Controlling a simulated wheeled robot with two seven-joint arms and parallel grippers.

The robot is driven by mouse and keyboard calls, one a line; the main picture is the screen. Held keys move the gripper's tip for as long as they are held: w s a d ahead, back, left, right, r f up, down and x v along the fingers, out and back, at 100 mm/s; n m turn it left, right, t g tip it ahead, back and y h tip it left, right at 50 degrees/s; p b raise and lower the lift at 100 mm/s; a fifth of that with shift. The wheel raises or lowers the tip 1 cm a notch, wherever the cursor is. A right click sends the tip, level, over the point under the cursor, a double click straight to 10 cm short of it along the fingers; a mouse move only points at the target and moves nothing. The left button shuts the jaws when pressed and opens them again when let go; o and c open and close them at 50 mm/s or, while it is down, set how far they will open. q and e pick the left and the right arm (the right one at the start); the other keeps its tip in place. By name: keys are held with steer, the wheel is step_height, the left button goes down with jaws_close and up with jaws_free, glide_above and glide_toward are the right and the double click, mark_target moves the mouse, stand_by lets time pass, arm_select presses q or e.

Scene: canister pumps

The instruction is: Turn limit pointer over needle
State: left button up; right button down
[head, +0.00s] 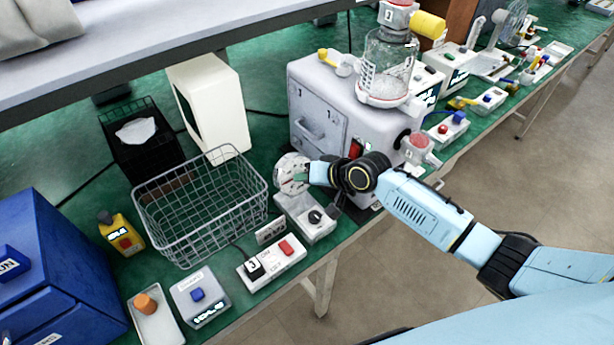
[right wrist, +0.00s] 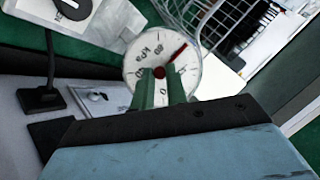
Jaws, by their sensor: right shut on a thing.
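A round white pressure gauge (head: 292,173) marked kPa faces my right gripper (head: 309,174) in the head view. The dial (right wrist: 140,58) fills the middle of the right wrist view. A red pointer (right wrist: 179,51) on it points to the upper right, and a red knob (right wrist: 159,72) sits at its centre. My right gripper's two green fingers (right wrist: 160,88) reach up to the knob from both sides and are shut on it. The fingers hide the lower part of the dial. I cannot make out a separate needle. My left gripper is out of view.
A grey box with a black knob (head: 315,217) stands just below the gauge. A wire basket (head: 201,204) is to its left, and a large white pump unit (head: 323,121) stands behind. A switch box with a red button (head: 286,248) lies in front, near the table edge.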

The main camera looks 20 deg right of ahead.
steer(key=c, duration=1.4)
jaws_free()
steer(key=v, duration=1.3)
steer(key=shift+p, duration=0.45)
steer(key=shift+s+d+r, duration=0.1)
